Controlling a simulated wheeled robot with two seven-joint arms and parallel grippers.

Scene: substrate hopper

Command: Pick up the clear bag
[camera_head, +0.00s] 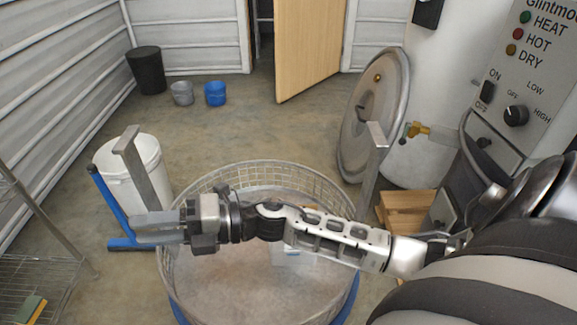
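A large round wire basket (180,268) stands on the floor in front of me, with a blue base at its lower edge. A pale, bluish-white thing (287,257) lies inside it, mostly hidden under my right arm; it may be the clear bag, but I cannot tell for sure. My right arm reaches in from the right across the basket. My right gripper (158,229) is over the basket's left rim and points left, past the pale thing. Its fingers overlap in this view, so their opening is unclear. I see nothing held in it. My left gripper is out of view.
A metal post rises on each side of the basket. A white bucket (148,160) and a blue-handled frame (108,200) stand left. A steel vessel with its round lid (372,115) open and a control panel (515,85) stand right. A wire shelf is lower left.

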